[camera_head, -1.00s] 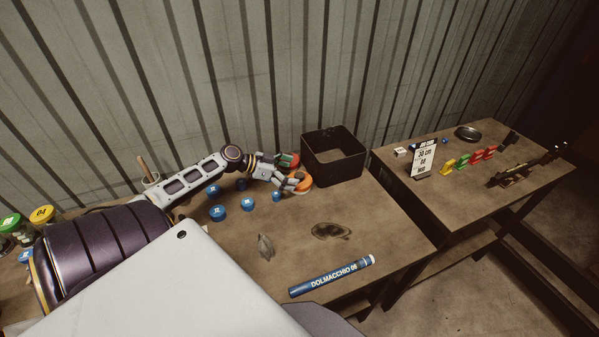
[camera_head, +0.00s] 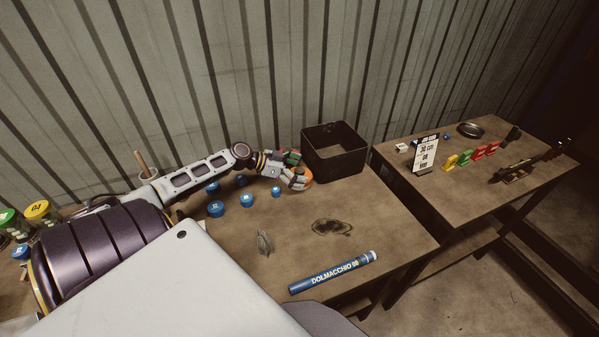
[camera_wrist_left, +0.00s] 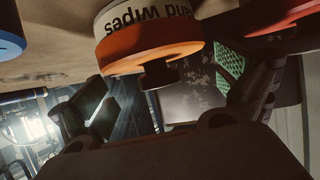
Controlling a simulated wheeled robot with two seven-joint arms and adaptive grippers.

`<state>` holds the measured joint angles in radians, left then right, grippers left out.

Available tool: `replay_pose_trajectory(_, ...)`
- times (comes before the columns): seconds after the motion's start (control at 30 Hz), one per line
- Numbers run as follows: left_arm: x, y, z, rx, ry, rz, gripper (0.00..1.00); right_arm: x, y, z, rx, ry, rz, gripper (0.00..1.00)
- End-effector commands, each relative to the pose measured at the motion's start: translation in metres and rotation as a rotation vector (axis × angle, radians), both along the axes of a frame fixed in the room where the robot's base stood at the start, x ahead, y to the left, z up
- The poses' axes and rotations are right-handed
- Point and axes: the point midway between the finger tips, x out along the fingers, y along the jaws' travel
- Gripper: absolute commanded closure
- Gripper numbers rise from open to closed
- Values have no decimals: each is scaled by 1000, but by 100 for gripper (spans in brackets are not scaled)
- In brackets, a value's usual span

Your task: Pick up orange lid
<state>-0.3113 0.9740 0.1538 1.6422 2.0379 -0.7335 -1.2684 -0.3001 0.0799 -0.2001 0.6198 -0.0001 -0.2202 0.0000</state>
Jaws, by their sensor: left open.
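The orange lid (camera_head: 307,175) is at the back of the near table, left of the black bin, mostly hidden behind my left gripper (camera_head: 294,171). In the left wrist view, an orange lid (camera_wrist_left: 150,46) sits on a white container (camera_wrist_left: 140,18) lettered "wipes". There my left gripper's fingers stand apart, one on each side below the lid, and I see no clear grip on it. My right gripper is not in view.
The black bin (camera_head: 335,160) stands close to the right of my left gripper. Several blue caps (camera_head: 247,201) lie in front of the forearm. A blue marker (camera_head: 333,273) lies near the front edge. The table's middle right is mostly clear.

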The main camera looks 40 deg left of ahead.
Motion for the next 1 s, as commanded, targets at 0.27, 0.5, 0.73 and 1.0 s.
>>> replay_pose_trajectory(0.27, 0, 0, 0, 0, 0, 0, 27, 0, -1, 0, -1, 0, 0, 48)
replay_pose_trajectory(0.5, 0, 0, -1, 0, 2, 0, 34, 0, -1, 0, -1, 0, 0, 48)
replay_pose_trajectory(0.73, -1, 0, -1, 0, 2, 0, 34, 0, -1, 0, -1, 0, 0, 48)
replay_pose_trajectory(1.0, 0, 0, 12, 1, 0, -1, 34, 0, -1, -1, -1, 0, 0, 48)
